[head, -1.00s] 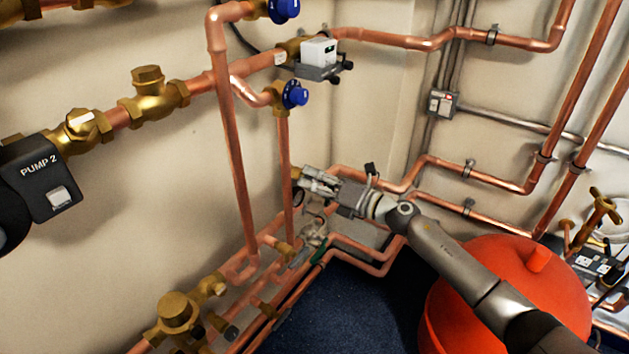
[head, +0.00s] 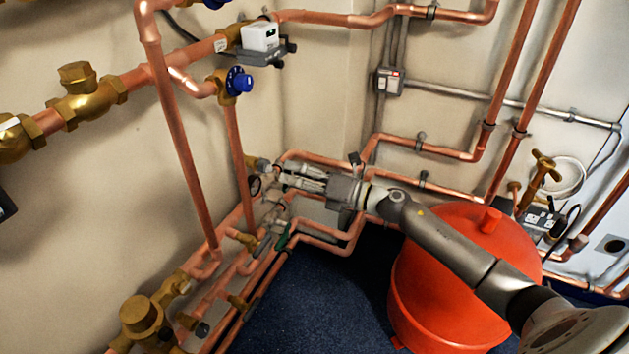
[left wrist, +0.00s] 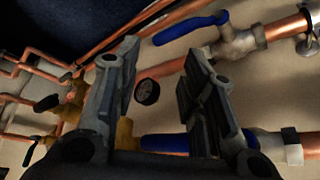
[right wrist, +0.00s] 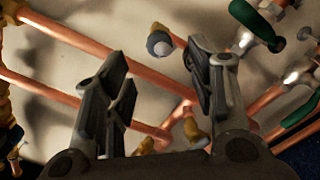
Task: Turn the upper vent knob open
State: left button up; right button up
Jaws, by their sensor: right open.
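A small brass vent with a round grey knob (head: 263,164) sticks out by the vertical copper pipe in the head view. I take it for the upper vent knob. In the right wrist view the grey knob (right wrist: 160,44) shows between the fingertips, with no visible contact. My right gripper (head: 285,176) is open, its fingers pointing left towards the knob; it also shows in the right wrist view (right wrist: 158,55). My left gripper (left wrist: 160,68) is open and empty in its own wrist view, a round black knob (left wrist: 147,91) showing between its fingers. The head view does not show it.
Copper pipes run low along the wall, with a green-handled valve (head: 283,238) below my right gripper. A blue knob (head: 240,82) sits above. A red vessel (head: 450,285) stands under my right arm. In the left wrist view, blue lever handles (left wrist: 190,28) lie near the fingers.

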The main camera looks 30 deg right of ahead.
jog(key=shift+v, duration=2.3)
